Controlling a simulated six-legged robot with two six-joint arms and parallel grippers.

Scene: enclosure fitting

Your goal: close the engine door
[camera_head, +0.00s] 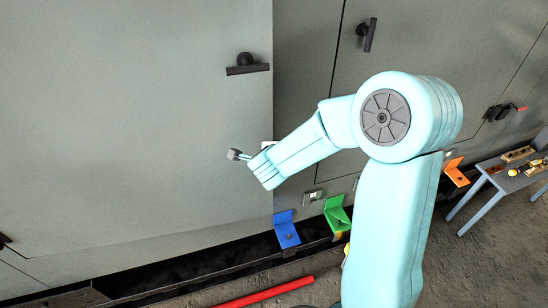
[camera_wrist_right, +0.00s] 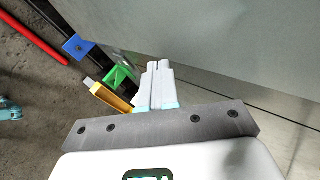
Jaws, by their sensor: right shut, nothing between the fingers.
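The engine door appears to be the large grey panel (camera_head: 130,120) filling the left of the head view, with a dark handle (camera_head: 247,66) near its right edge. The panel seems to stand proud of the enclosure wall; how far it is open I cannot tell. My right gripper (camera_head: 236,155) is in front of the panel near its right edge, below the handle. In the right wrist view its fingers (camera_wrist_right: 156,84) are together and empty, close to the grey panel (camera_wrist_right: 235,45). Whether they touch it is unclear. My left gripper is out of view.
Blue (camera_head: 286,229), green (camera_head: 337,216) and orange (camera_head: 456,172) brackets project low along the enclosure. A red bar (camera_head: 262,294) lies on the floor. A small table (camera_head: 495,184) with parts stands at the right. Another closed-looking panel (camera_head: 425,70) has its own dark handle.

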